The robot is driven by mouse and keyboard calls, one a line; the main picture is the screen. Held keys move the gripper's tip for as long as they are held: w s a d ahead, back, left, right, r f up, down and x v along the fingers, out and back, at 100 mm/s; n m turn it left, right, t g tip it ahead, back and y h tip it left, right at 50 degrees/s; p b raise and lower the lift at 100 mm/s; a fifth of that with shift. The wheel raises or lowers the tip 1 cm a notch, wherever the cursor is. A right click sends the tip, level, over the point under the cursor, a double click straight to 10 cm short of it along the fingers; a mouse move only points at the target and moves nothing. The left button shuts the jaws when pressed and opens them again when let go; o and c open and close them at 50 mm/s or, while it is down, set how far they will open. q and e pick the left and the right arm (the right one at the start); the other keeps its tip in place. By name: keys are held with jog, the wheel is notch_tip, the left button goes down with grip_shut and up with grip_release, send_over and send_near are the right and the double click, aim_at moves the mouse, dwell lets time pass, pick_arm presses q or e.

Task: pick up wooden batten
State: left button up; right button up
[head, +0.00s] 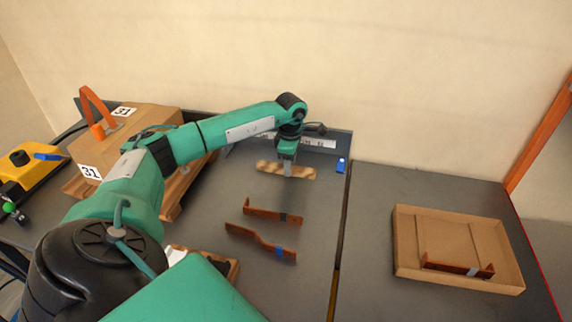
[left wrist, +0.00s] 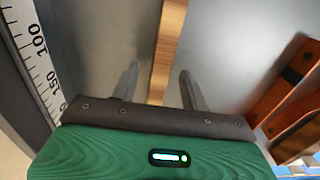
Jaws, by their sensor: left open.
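The wooden batten (head: 272,169) is a short light-brown strip lying on the dark grey table, near its back edge. In the left wrist view the batten (left wrist: 168,45) runs away from the gripper, between the two fingers. My left gripper (head: 288,168) points down over the batten's right part in the head view. In the left wrist view the left gripper (left wrist: 158,88) is open, with one finger on each side of the batten and a gap to each. Whether the fingertips reach the table is unclear. My right gripper is not in view.
Two bent copper busbars (head: 262,243) (head: 272,215) lie in front of the batten. A ruler (left wrist: 35,55) lies beside it. A cardboard tray (head: 402,245) holding another busbar is on the right table. A box marked 31 (head: 150,118) stands left. A small blue item (head: 341,165) is right.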

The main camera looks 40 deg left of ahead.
pick_arm(q)
jog(key=shift+f, duration=0.3)
grip_shut()
